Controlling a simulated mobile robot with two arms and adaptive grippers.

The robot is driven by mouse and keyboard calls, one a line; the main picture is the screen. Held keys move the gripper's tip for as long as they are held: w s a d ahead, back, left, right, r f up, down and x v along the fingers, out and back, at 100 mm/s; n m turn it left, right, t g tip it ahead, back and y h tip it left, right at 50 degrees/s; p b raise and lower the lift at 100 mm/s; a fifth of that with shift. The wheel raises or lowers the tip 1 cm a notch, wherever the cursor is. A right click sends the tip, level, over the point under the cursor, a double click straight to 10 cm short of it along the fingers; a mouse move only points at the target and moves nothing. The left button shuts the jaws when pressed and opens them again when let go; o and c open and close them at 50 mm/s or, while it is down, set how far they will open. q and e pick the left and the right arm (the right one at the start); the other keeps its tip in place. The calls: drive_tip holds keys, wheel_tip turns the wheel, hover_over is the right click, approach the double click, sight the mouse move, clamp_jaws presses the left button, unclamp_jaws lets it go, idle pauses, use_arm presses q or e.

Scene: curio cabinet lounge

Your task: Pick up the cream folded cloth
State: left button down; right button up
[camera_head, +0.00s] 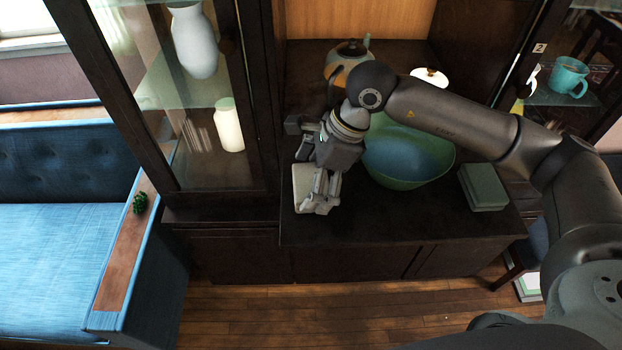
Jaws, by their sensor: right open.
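The cream folded cloth (301,178) lies on the dark cabinet counter, left of the large green bowl. My right gripper (319,205) points down over its right side and hides part of it. The gripper is open, with its fingertips close to the cloth's right front part. I cannot tell whether the fingers touch the cloth. My left gripper is not in view.
The green bowl (410,175) with a blue inside stands close right of my gripper. A green stacked block (484,187) sits further right, and a teapot (349,58) behind. A glass-fronted cabinet (200,130) bounds the left. The counter's front strip (385,228) is clear.

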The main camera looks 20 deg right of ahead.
drive_tip(key=shift+f, duration=0.15)
drive_tip(key=c, duration=0.8)
drive_tip(key=shift+w+r+b, duration=0.1)
drive_tip(key=shift+r+b, duration=0.5)
drive_tip(key=shift+b, duration=0.1)
drive_tip(key=s+r+b, duration=0.1)
drive_tip(key=r, duration=0.1)
drive_tip(key=s+d+r+b, duration=0.1)
drive_tip(key=r, duration=0.1)
drive_tip(key=s+r+b, duration=0.1)
drive_tip(key=s+r, duration=0.1)
drive_tip(key=r, duration=0.1)
drive_tip(key=shift+s+d, duration=0.1)
drive_tip(key=shift+d, duration=0.1)
drive_tip(key=s+d+r+b, duration=0.1)
drive_tip(key=s, duration=0.2)
drive_tip(key=s+d+r, duration=0.1)
drive_tip(key=s+r, duration=0.1)
drive_tip(key=s, duration=0.1)
drive_tip(key=s+d+r+b, duration=0.1)
drive_tip(key=s+r, duration=0.1)
drive_tip(key=s, duration=0.1)
drive_tip(key=shift+s+b, duration=0.15)
drive_tip(key=shift+b, duration=0.2)
